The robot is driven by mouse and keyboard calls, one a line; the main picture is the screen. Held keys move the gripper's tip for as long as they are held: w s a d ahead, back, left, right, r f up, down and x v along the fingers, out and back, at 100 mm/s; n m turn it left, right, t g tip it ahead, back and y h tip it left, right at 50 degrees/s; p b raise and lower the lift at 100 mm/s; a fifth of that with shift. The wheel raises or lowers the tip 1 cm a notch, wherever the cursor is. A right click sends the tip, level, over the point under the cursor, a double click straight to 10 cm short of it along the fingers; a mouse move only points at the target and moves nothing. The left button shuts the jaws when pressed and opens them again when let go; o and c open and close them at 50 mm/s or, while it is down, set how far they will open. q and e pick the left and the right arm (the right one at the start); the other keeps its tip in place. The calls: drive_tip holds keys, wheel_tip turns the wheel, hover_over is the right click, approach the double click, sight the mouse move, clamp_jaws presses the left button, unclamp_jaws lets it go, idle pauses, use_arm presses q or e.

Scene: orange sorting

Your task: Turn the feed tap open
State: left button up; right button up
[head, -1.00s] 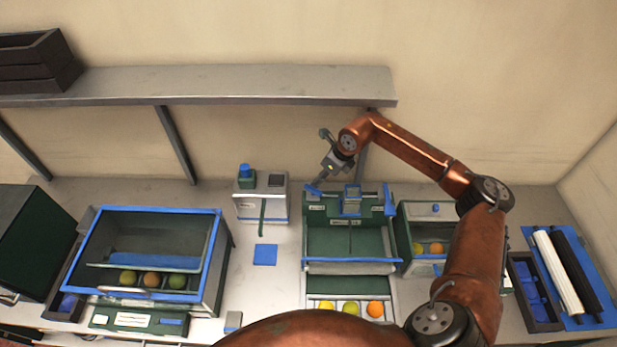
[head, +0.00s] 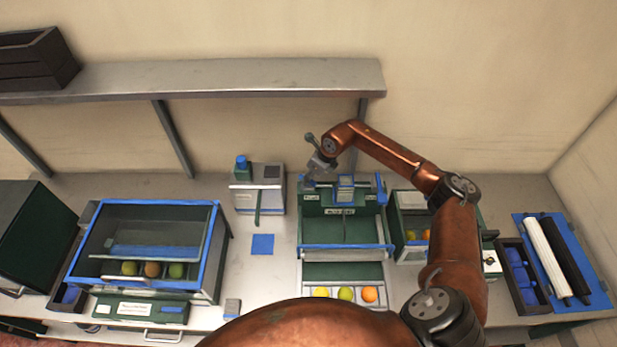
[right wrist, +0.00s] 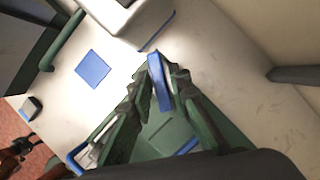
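The green feed machine (head: 345,228) stands right of the middle of the bench in the head view. The feed tap's blue handle (right wrist: 160,88) is between the fingers of my right gripper (right wrist: 160,75) in the right wrist view, and the fingers look closed on it. In the head view my right gripper (head: 312,178) is at the machine's back left corner and mostly hides the tap. My left gripper is not in view.
A second blue lever (head: 381,188) and a blue-trimmed block (head: 345,187) are on the machine's top. A grey dispenser (head: 268,190) stands close to its left. Oranges and other fruit lie in the front tray (head: 333,293). Bench around the blue square (head: 263,244) is clear.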

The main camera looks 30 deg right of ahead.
drive_tip(key=shift+s+r, duration=0.15)
drive_tip(key=shift+s, duration=0.05)
clamp_jaws()
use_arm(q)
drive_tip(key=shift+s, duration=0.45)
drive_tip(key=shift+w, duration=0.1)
use_arm(e)
drive_tip(key=shift+d+b, duration=0.1)
drive_tip(key=shift+b, duration=0.3)
drive_tip(key=n+b, duration=0.2)
drive_tip(key=n+g+y+b, duration=0.1)
drive_tip(key=n+b, duration=0.1)
drive_tip(key=b, duration=0.1)
drive_tip(key=shift+w+f+b, duration=0.15)
drive_tip(key=shift+f+b, duration=0.05)
drive_tip(key=shift+b, duration=0.1)
use_arm(q)
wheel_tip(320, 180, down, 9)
drive_tip(key=b, duration=0.2)
drive_tip(key=shift+b, duration=0.3)
use_arm(e)
drive_tip(key=shift+d+r+n+g+y, duration=0.15)
drive_tip(key=shift+n+g+y, duration=0.2)
drive_tip(key=shift+n, duration=0.85)
drive_tip(key=shift+o, duration=1.9)
unclamp_jaws()
